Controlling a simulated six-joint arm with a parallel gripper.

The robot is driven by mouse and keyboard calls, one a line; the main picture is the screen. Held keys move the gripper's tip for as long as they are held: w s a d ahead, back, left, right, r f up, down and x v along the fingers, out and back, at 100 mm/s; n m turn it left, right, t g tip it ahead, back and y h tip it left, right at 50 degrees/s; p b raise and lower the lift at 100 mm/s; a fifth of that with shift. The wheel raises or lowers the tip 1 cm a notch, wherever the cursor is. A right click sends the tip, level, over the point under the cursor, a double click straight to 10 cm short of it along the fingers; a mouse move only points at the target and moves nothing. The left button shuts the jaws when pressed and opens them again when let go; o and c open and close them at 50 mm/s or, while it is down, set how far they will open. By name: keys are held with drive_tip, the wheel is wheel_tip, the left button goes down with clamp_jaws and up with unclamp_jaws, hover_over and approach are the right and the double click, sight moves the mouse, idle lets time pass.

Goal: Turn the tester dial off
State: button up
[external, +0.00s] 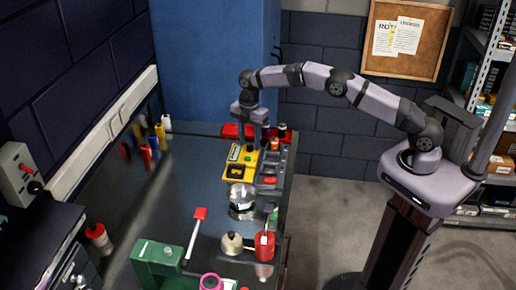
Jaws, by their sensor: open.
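The tester (228,168) is a yellow box with a small display and a dark patch on its face, lying on the far part of the bench. Its dial is too small to make out for sure, so I cannot tell its setting. My gripper (254,140) points down over the far end of the tester, with its fingers apart and nothing seen between them. I cannot tell whether a fingertip touches the tester. The gripper hides part of the tester's far edge.
A grey tray (271,168) with small parts sits right of the tester. The bench's left-middle is clear.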

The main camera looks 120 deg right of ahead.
sight(250, 145)
drive_tip(key=shift+r+b, duration=0.7)
drive_tip(key=shift+r, duration=2.55)
drive_tip(key=w+a+r+m, duration=0.1)
drive_tip(key=w+a, duration=0.3)
drive_tip(key=a, duration=0.5)
drive_tip(key=w+a+r+m, duration=0.1)
drive_tip(key=w+a, duration=0.2)
drive_tip(key=a, duration=0.5)
drive_tip(key=w+a, duration=0.4)
drive_tip(key=a, duration=0.5)
drive_tip(key=s+a+f+m, duration=0.1)
drive_tip(key=s+a+f, duration=0.1)
drive_tip(key=s+a, duration=0.6)
drive_tip(key=s+a+f+m, duration=0.2)
drive_tip(key=s+a, duration=0.7)
drive_tip(key=a, duration=0.7)
drive_tip(key=shift+s+a+f, duration=0.3)
drive_tip(key=shift+f, duration=0.3)
